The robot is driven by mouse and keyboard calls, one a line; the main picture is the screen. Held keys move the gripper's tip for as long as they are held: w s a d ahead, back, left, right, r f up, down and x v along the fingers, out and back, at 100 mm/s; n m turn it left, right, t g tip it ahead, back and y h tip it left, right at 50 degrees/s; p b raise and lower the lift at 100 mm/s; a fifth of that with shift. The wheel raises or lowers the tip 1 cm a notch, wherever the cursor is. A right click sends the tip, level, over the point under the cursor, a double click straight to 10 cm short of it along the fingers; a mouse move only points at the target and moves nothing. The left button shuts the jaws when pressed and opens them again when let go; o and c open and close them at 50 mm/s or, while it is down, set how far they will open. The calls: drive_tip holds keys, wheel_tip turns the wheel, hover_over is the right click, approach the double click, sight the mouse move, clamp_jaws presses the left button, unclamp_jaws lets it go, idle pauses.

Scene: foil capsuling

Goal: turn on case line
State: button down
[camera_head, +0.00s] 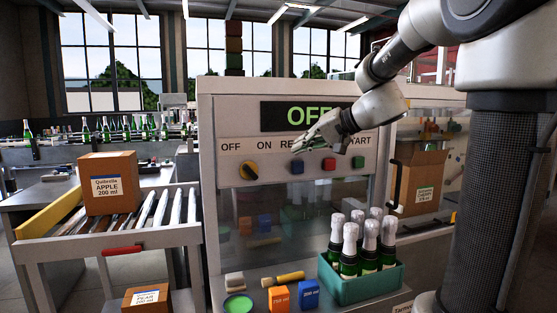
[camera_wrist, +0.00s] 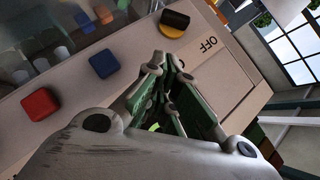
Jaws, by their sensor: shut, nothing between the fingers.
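The case line panel (camera_head: 222,187) has a dark display (camera_head: 300,115) with green letters reading OFF, its right end covered by my arm. Below, a yellow and black rotary knob (camera_head: 249,170) sits under the labels OFF and ON; it shows in the wrist view too (camera_wrist: 175,22). My gripper (camera_head: 299,146) is shut and empty, in front of the panel by the partly hidden RESET label, right of and above the knob. In the wrist view its fingertips (camera_wrist: 165,68) are below the knob picture; I cannot tell the gap to the panel.
A blue button (camera_head: 297,167), a red button (camera_head: 328,164) and another blue button (camera_head: 358,162) sit right of the knob. A green crate of bottles (camera_head: 366,288) stands on the ledge below. A roller conveyor with an apple carton (camera_head: 109,183) is at left.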

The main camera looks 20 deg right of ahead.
sight(257, 172)
drive_tip(key=x, duration=1)
drive_tip(key=shift+s+a+f, duration=0.2)
drive_tip(key=shift+a+f, duration=0.5)
drive_tip(key=shift+a, duration=0.2)
drive_tip(key=shift+a+f, duration=0.45)
drive_tip(key=shift+a, duration=0.05)
drive_tip(key=shift+d+f+m+t+y, duration=0.2)
drive_tip(key=shift+f+m+t+y, duration=0.1)
drive_tip(key=shift+f+m+y, duration=0.4)
drive_tip(key=f+m+t+y, duration=0.1)
drive_tip(key=m+y, duration=0.1)
drive_tip(key=a+f+m+t+y, duration=0.1)
drive_tip(key=f+m+t+y, duration=0.1)
drive_tip(key=m, duration=0.1)
drive_tip(key=shift+f+t+y, duration=0.3)
drive_tip(key=shift+y, duration=0.1)
drive_tip(key=shift+d, duration=0.1)
drive_tip(key=v, duration=1.2)
